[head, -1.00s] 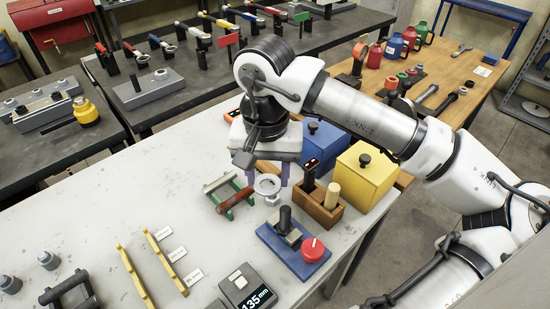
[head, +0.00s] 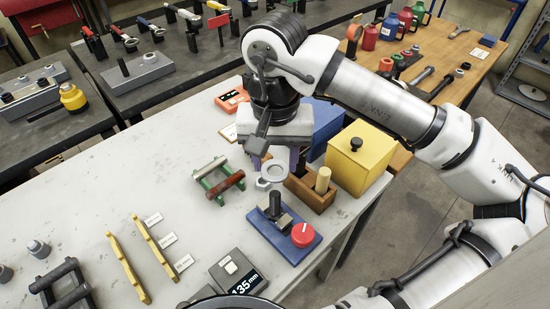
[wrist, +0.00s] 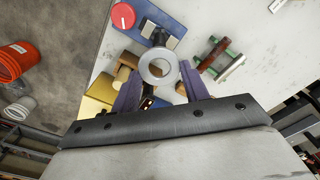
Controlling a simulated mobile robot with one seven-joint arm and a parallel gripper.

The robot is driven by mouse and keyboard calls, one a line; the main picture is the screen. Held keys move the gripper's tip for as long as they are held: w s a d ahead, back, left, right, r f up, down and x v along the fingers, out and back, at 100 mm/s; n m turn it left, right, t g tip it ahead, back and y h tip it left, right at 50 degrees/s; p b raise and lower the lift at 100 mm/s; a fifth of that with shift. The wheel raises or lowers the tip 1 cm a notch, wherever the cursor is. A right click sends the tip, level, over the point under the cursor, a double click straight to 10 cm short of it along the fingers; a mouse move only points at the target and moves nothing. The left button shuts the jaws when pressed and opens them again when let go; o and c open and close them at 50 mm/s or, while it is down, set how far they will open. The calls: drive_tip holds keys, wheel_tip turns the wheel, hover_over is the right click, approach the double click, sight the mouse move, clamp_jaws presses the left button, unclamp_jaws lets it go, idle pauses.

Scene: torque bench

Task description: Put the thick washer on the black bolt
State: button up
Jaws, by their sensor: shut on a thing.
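A light grey ring, the thick washer (head: 264,183), is held between the purple fingers of my gripper (head: 276,167). In the wrist view the washer (wrist: 143,70) shows face-on, with its hole open, between the fingertips of my gripper (wrist: 160,84). A black upright post (head: 275,203), which looks like the black bolt, stands on a blue base (head: 262,230) with a red knob (head: 303,235). The washer is above and behind this post in the head view, apart from it. In the wrist view the washer partly hides the post.
A wooden block (head: 311,196) with a light peg is close right of my gripper, and a yellow box (head: 360,165) stands beyond it. A green rack (head: 213,188) lies to the left. A gauge (head: 238,275) sits in front. Another black upright (head: 123,67) stands on a far grey block.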

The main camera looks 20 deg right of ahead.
sight(275, 192)
drive_tip(key=shift+f+b, duration=2.85)
drive_tip(key=shift+f, duration=0.05)
drive_tip(key=shift+f, duration=0.75)
drive_tip(key=shift+f, duration=0.4)
drive_tip(key=shift+f, duration=0.2)
drive_tip(key=shift+f, duration=0.4)
drive_tip(key=shift+f, duration=0.3)
drive_tip(key=shift+f, duration=0.3)
drive_tip(key=shift+f, duration=0.3)
drive_tip(key=shift+f, duration=0.3)
